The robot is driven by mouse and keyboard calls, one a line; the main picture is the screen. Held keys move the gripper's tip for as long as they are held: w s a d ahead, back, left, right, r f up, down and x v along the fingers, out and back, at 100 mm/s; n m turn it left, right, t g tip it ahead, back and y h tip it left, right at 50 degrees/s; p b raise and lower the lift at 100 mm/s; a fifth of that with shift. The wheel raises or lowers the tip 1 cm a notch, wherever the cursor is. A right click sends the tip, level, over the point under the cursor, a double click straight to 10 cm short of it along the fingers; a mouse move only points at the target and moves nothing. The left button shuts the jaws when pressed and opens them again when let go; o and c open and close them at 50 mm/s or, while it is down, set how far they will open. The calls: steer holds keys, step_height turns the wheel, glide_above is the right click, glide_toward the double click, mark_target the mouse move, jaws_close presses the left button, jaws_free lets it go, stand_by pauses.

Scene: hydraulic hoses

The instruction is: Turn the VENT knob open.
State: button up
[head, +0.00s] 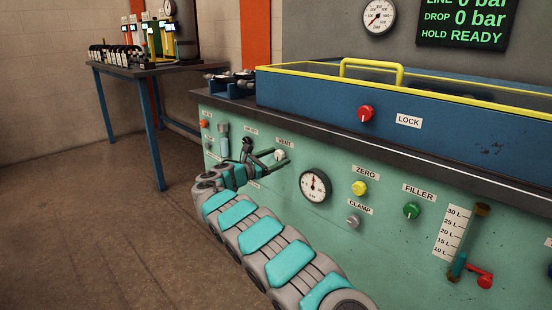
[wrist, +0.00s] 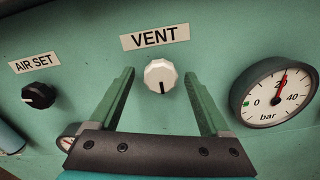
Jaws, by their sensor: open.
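The VENT knob is a small white round knob (wrist: 161,77) with a dark pointer line pointing down, under a VENT label (wrist: 155,36) on the green panel. It also shows in the head view as a small pale knob (head: 280,155). My gripper (wrist: 163,90) is open, with one finger to the left and one to the right of the knob in the wrist view. Neither finger appears to touch it. In the head view my gripper (head: 268,158) is at the panel by the knob; how far its fingertips are from the panel is hard to tell.
A black AIR SET knob (wrist: 38,95) is left of VENT, and a bar gauge (wrist: 276,93) is right of it. In the head view, the ZERO knob (head: 359,188), CLAMP knob (head: 353,221) and FILLER knob (head: 411,210) are farther right. The worktop edge (head: 330,138) overhangs the panel.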

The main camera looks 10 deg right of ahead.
jaws_close()
stand_by(0.6)
